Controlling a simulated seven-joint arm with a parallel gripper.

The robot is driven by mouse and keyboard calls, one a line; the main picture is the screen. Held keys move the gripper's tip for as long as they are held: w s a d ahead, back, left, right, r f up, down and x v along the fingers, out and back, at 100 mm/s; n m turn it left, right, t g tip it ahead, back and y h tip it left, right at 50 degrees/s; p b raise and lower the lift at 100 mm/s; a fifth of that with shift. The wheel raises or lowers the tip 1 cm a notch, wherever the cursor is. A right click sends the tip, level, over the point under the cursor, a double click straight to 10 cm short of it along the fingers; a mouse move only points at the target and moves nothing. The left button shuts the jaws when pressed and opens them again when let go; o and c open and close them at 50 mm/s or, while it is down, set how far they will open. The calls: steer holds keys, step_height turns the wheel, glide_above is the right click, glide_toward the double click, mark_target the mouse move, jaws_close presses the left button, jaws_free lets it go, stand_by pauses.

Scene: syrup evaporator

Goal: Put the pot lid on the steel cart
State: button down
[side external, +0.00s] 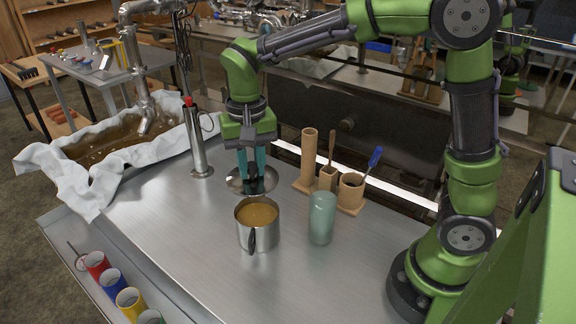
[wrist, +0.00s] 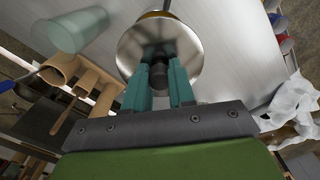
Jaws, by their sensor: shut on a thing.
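The pot lid (side external: 236,181) is a round, shiny steel disc behind the pot in the side view. It also shows in the wrist view (wrist: 185,38), partly covered by my fingers. My gripper (side external: 253,188) points down with its teal fingers shut on the lid's dark knob, seen between the fingertips in the wrist view (wrist: 160,72). I cannot tell whether the lid touches the worktop or hangs just above it. A grey steel-topped cart (side external: 115,77) stands at the back left, beyond the cloth-draped pan, with small items on it.
An open steel pot (side external: 258,238) of brown liquid stands just in front of the lid. A frosted green tumbler (side external: 322,220) and wooden holders (side external: 309,158) are to the right. A steel cylinder (side external: 197,140) with a red top and a cloth-lined pan (side external: 90,160) are left.

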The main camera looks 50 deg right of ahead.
mark_target(256, 191)
steer(key=shift+n, duration=0.5)
steer(key=s+a, duration=0.2)
steer(key=s, duration=0.1)
steer(key=shift+s+a, duration=0.15)
steer(key=shift+a, duration=0.2)
steer(key=s+f+n, duration=0.2)
steer(key=s+f, duration=0.2)
steer(key=s, duration=0.1)
steer(key=s+a+f+n, duration=0.1)
steer(key=s+f+n, duration=0.1)
steer(key=s+f, duration=0.2)
steer(key=s+f+n, duration=0.1)
steer(key=s+f, duration=0.3)
steer(key=s, duration=0.3)
steer(key=shift+s+a+n, duration=0.15)
steer(key=shift+a+n, duration=0.05)
steer(key=shift+n, duration=0.2)
steer(key=w+a, duration=0.3)
steer(key=w, duration=0.1)
steer(key=w+a, duration=0.3)
steer(key=w, duration=0.1)
steer(key=w+a+f, duration=0.1)
steer(key=w+a, duration=0.2)
steer(key=w, duration=0.1)
steer(key=shift+w+f, duration=0.1)
steer(key=shift+w, duration=0.1)
steer(key=f, duration=0.2)
steer(key=shift+w+a+f, duration=0.2)
steer(key=shift+w+f, duration=0.15)
steer(key=shift+f, duration=0.45)
